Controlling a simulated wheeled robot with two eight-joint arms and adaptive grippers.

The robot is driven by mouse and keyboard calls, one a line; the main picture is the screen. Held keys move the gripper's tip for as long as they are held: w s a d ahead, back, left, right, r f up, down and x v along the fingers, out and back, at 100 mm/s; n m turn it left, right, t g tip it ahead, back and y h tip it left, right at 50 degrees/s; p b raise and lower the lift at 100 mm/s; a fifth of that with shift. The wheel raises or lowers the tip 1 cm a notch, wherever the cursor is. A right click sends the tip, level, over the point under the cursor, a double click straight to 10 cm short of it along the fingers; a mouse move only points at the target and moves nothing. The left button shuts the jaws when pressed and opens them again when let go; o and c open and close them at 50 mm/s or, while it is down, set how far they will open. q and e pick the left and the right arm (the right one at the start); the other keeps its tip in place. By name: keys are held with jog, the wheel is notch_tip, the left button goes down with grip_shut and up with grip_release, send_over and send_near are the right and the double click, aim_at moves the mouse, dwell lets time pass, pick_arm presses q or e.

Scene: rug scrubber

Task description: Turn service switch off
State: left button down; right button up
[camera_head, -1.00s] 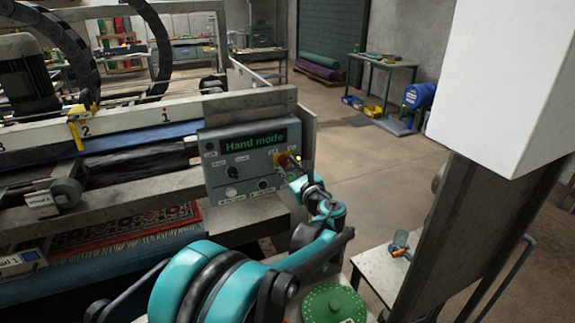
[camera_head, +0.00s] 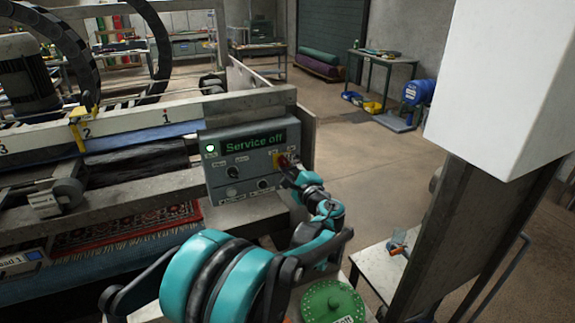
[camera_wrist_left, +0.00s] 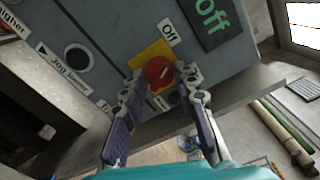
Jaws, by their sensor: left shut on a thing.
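The service switch is a red rotary knob (camera_wrist_left: 160,72) on a yellow plate (camera_wrist_left: 149,55), on the grey control panel (camera_head: 217,183). In the left wrist view, a label reading "Off" stands beside the plate. My left gripper (camera_wrist_left: 161,79) is shut on the knob, one finger on each side. In the head view, my gripper (camera_head: 288,168) reaches the panel's right side and partly covers the switch. The panel display (camera_head: 255,143) reads "Service off" in green. My right gripper does not show.
The rug machine's frame beam (camera_head: 150,115) runs left of the panel, with a patterned rug (camera_head: 125,232) below. A green round lid (camera_head: 333,303) and a small white table (camera_head: 382,275) stand at the lower right. Floor (camera_head: 390,170) beyond the panel is clear.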

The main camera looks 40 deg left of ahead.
pick_arm(q)
jog(key=shift+n, duration=1.2)
jog(key=c, duration=1.2)
grip_release()
jog(key=shift+o, duration=0.2)
jog(key=shift+d, duration=0.1)
jog(key=v, duration=1.1)
jog(key=shift+s+d, duration=0.3)
jog(key=shift+f, duration=0.1)
